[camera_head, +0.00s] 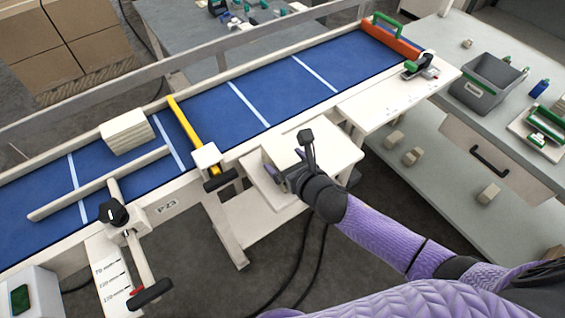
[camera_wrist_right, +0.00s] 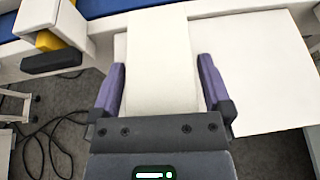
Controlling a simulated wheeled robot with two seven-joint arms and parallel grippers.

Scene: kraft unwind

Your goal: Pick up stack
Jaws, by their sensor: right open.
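A cream stack (camera_head: 126,131) of flat layers lies on the blue conveyor at the left, against its far rail. My right gripper (camera_head: 282,174) is away from it, over a white side shelf (camera_head: 330,158) at the conveyor's near side. In the right wrist view, my right gripper (camera_wrist_right: 160,80) is open, with a purple finger on each side of a pale flat piece (camera_wrist_right: 158,45). I cannot tell whether the fingers touch it or whether it is a stack. My left gripper is out of view.
A yellow bar (camera_head: 190,130) crosses the blue belt (camera_head: 265,95); a cream guide rail (camera_head: 95,185) lies left of it. Black-handled clamps (camera_head: 150,292) stick out at the near side. A grey bin (camera_head: 485,82) stands on the right bench. The belt's middle is clear.

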